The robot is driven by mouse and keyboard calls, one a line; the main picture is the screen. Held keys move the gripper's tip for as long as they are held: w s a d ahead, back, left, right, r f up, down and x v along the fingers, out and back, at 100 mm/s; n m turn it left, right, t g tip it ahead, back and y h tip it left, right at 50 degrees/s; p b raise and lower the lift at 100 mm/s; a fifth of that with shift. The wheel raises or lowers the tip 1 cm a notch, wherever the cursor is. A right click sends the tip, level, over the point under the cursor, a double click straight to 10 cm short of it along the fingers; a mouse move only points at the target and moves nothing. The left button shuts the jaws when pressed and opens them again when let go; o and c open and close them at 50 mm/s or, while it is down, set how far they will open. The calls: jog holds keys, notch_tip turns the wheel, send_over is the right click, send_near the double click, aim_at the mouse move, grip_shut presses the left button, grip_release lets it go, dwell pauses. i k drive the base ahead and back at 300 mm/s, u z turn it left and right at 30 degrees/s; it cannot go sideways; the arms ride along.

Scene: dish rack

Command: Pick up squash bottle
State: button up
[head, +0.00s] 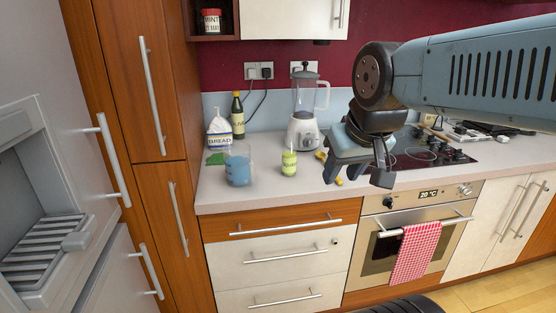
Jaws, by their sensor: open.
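A small bottle with yellow-green contents and a clear top (289,162) stands upright near the front of the counter, left of my gripper. A taller dark bottle with a yellow label (238,115) stands upright further back, near the wall. No label reads clearly as squash, so I cannot tell for certain which is the squash bottle. My gripper (357,176) points downward over the counter, right of the blender. Its jaws are open with nothing visible between them. It is apart from both bottles.
A blender (304,110) stands behind the small bottle. Yellow items (321,155) lie by my gripper. A hob (430,150) and cluttered items are at right. The front counter strip is mostly clear.

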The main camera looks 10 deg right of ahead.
aim_at(290, 152)
jog(key=z, duration=1.25)
jog(key=i, duration=0.1)
jog(key=u, duration=2.65)
jog(key=k, duration=0.95)
jog(key=z, duration=1.5)
jog(key=i, duration=1)
jog(key=u, duration=0.05)
